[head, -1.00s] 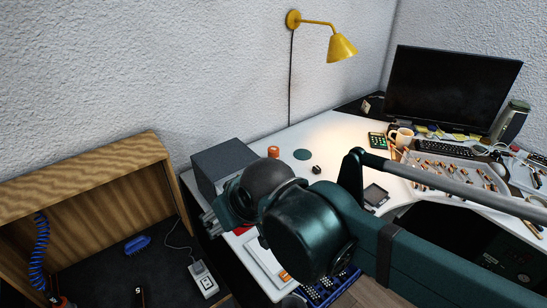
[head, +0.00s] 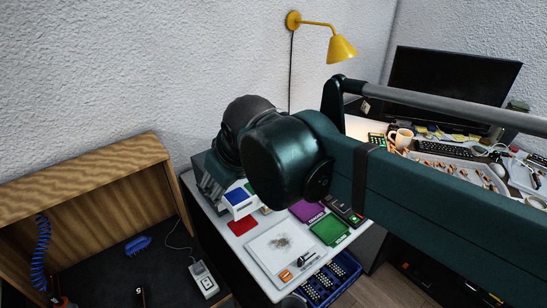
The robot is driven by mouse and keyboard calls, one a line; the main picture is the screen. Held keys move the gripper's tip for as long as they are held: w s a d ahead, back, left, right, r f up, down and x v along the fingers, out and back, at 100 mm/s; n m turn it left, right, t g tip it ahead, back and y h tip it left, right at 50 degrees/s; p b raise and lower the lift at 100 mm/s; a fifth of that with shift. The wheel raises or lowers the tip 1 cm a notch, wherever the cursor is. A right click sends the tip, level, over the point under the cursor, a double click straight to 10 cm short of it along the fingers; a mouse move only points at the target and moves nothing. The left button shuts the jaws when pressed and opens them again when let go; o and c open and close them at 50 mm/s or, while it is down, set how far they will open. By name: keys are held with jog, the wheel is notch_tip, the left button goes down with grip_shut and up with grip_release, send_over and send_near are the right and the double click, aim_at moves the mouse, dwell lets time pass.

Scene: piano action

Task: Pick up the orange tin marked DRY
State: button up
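No orange tin that I can make out as the DRY one shows now; my arm covers the part of the desk where an orange tin stood earlier. A small orange item (head: 286,275) lies at the front edge of the white tray, too small to read any marking. My gripper (head: 210,188) is partly visible at the left end of my arm, over the grey box area at the back left of the desk. Its fingers are mostly hidden or seen edge-on, so I cannot tell if they are open or hold anything.
The white tray (head: 263,258) sits beside a red patch (head: 243,226), a green square (head: 330,230) and a purple one (head: 306,210). A blue crate (head: 350,268) stands below the desk edge. A wooden cabinet (head: 90,185) is at left, a yellow lamp (head: 341,48) above.

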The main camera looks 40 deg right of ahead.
jog(key=w+d+r+n+g+h+p, duration=0.1)
jog(key=w+d+r+n, duration=0.25)
jog(key=w+d, duration=0.5)
jog(key=w+d+r+n+g+h+p, duration=0.1)
jog(key=w+d+r+n+p, duration=0.1)
jog(key=w+d+n, duration=0.6)
jog(key=w+d+f+n+g+h+p, duration=0.1)
jog(key=w+d+f+n+g, duration=0.2)
jog(key=w+d, duration=0.75)
jog(key=w+d+f+n+g+h+p, duration=0.1)
jog(key=w+d+f+n+p, duration=0.15)
jog(key=w+d+f, duration=0.75)
jog(key=s+d+f+b, duration=0.1)
jog(key=s+d+f, duration=0.1)
jog(key=f, duration=1.5)
jog(key=shift+s+d+n, duration=0.15)
jog(key=shift+s+n, duration=0.25)
jog(key=shift+s, duration=0.2)
jog(key=shift+f, duration=0.1)
jog(key=shift+x, duration=1.15)
jog(key=shift+d+f+b, duration=0.1)
jog(key=shift+b, duration=0.2)
